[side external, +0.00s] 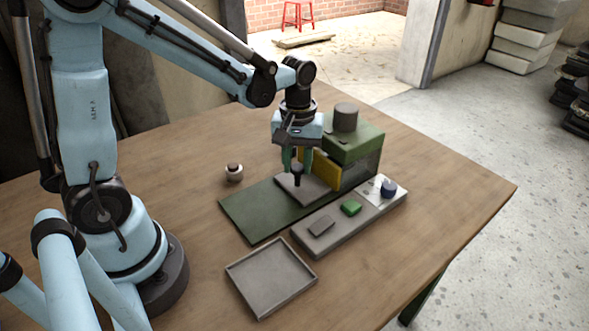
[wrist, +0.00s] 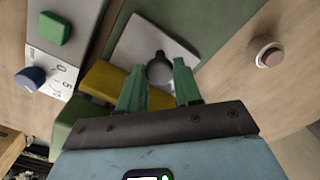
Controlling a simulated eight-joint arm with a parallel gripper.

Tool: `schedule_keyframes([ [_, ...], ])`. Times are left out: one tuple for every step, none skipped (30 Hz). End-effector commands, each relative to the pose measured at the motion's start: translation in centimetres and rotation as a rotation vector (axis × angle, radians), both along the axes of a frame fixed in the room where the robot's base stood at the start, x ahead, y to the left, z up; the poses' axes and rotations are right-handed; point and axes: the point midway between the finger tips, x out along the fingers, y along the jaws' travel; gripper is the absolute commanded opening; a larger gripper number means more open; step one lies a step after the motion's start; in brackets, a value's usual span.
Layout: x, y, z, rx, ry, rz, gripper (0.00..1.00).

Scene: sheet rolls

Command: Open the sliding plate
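The sliding plate (side external: 312,192) is a flat grey slab lying on the long green base, beside a yellow block. It also shows in the wrist view (wrist: 127,52). A dark knob (side external: 297,178) stands upright on the plate; the wrist view shows its round top (wrist: 159,68). My gripper (side external: 297,165) points down over the knob. Its green fingers are apart, one on each side of the knob, as the wrist view shows (wrist: 160,82). The gripper looks open. I see no clear contact between fingers and knob.
A yellow block (side external: 320,172) and a green box (side external: 352,142) with a grey cylinder on top stand behind. A grey panel (side external: 330,232) with a green button (side external: 351,207) and blue knob (side external: 388,188) lies in front. An empty tray (side external: 271,277) and small round button (side external: 233,173) are nearby.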

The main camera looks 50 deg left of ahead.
Motion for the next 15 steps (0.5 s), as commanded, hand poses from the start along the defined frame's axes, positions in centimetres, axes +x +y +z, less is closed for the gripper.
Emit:
schedule_keyframes([
  [0.0,0.0,0.0,0.0,0.0,0.0,0.11],
  [0.0,0.0,0.0,0.0,0.0,0.0,0.07],
  [0.0,0.0,0.0,0.0,0.0,0.0,0.01],
  [0.0,0.0,0.0,0.0,0.0,0.0,0.0],
  [0.0,0.0,0.0,0.0,0.0,0.0,0.0],
  [0.0,0.0,0.0,0.0,0.0,0.0,0.0],
  [0.0,0.0,0.0,0.0,0.0,0.0,0.0],
  [0.0,0.0,0.0,0.001,0.001,0.0,0.0],
  [0.0,0.0,0.0,0.001,0.001,0.0,0.0],
  [-0.1,0.0,0.0,0.001,0.001,0.0,0.0],
  [-0.2,0.0,0.0,0.001,0.001,0.0,0.0],
  [-0.5,0.0,0.0,0.001,0.001,0.0,0.0],
  [-0.8,0.0,0.1,0.001,0.001,0.0,0.0],
  [-1.1,0.0,0.1,0.0,0.001,0.0,0.0],
  [-1.7,0.0,0.1,0.0,0.001,0.0,0.0],
])
